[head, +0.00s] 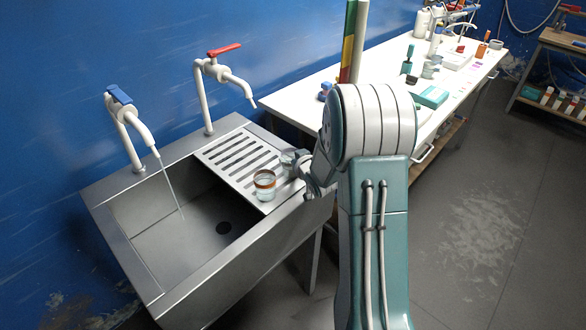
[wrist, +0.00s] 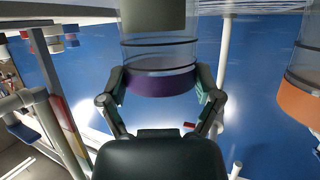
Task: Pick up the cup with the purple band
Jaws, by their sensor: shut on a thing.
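The cup with the purple band (wrist: 160,82) is clear glass and sits between the two fingers of my gripper (wrist: 162,92) in the wrist view. The fingers press on it from both sides at the band. In the head view my gripper (head: 303,165) is at the right end of the slotted drainboard, partly hidden by my arm. A glass rim (head: 290,157) shows at its fingers, but its band cannot be made out there. I cannot tell whether the cup still touches the drainboard.
A cup with an orange band (head: 265,185) stands close by on the drainboard (head: 240,152); it also shows in the wrist view (wrist: 299,98). The sink basin (head: 165,225) has water running from the blue-handled tap (head: 128,115). A red-handled tap (head: 215,75) stands behind. A cluttered white bench (head: 300,98) is beyond.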

